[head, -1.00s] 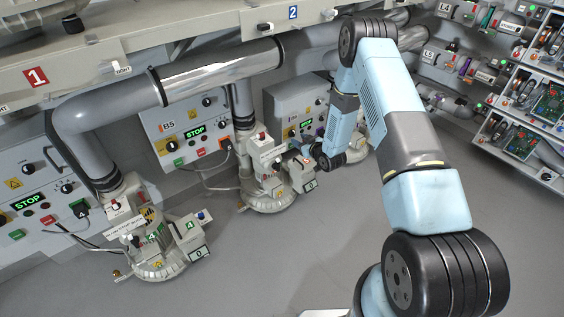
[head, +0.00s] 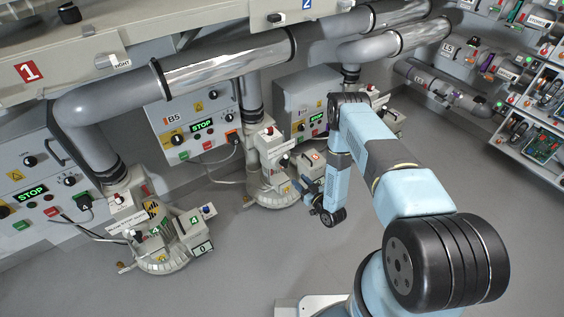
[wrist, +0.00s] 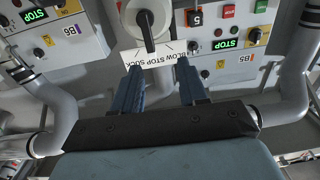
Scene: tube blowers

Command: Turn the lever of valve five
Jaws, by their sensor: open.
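The unit of valve five (head: 267,160) stands in the middle of the head view, below the B5 panel (head: 190,125). Contact cannot be told. In the head view my gripper (head: 306,190) is small and partly hidden, beside the unit's right side.
A similar unit marked 4 (head: 165,240) stands at lower left. Grey pipes (head: 220,70) run overhead, and another unit is partly hidden behind my arm. Shelves of electronics (head: 545,110) stand at right. The floor in front is clear.

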